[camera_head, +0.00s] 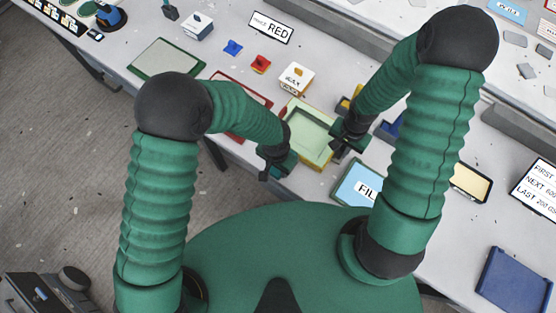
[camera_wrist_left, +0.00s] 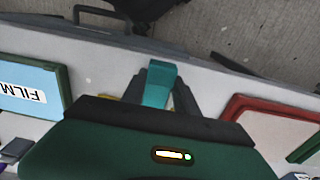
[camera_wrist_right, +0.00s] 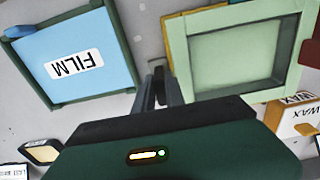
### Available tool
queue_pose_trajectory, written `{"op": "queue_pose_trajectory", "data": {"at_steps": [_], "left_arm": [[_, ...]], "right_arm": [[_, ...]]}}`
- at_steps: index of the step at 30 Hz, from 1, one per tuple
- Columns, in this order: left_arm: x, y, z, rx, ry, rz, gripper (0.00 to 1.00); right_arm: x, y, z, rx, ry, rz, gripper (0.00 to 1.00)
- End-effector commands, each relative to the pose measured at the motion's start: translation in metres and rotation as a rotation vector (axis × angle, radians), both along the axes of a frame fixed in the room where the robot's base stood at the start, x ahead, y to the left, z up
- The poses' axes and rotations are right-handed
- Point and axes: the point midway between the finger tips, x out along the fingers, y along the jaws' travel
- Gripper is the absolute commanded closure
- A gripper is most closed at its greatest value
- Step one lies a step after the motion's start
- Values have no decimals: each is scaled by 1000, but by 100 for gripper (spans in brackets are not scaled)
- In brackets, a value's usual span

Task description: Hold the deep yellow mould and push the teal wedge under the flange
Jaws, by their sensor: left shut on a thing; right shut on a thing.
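The mould (camera_head: 312,130) is a rectangular tray near the table's front edge. Its inside looks pale green, with a yellow edge (camera_wrist_right: 190,15) showing in the right wrist view. My left gripper (camera_head: 275,170) is at the mould's near left side, over the table edge. It is shut on the teal wedge (camera_wrist_left: 158,85), which stands out between the fingers. My right gripper (camera_head: 345,145) is at the mould's right side, its fingers close together at the rim (camera_wrist_right: 178,60). It is shut, apparently on that rim; the contact itself is hard to see.
A blue FILM panel (camera_head: 358,185) lies right of the mould, close to my right gripper. A red-framed panel (camera_head: 240,98) lies to the left. A WAX box (camera_head: 295,78) stands behind the mould. Red and blue small pieces (camera_head: 260,64) lie farther back.

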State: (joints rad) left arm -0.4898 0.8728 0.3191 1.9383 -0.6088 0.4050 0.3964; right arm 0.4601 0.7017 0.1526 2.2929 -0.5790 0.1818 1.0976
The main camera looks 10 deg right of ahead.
Motion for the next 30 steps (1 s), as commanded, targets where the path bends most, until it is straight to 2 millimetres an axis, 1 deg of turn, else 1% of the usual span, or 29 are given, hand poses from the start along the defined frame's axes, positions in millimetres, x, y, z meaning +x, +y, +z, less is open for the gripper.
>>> {"op": "queue_pose_trajectory", "data": {"at_steps": [1,15,30], "left_arm": [[-3,3,-3,5,5,1,100],[-6,7,-5,10,11,-1,100],[-3,2,-6,9,11,-2,100]], "right_arm": [[1,1,0,1,-2,2,100],[1,2,0,0,-4,2,100],[2,2,0,0,-4,2,100]]}}
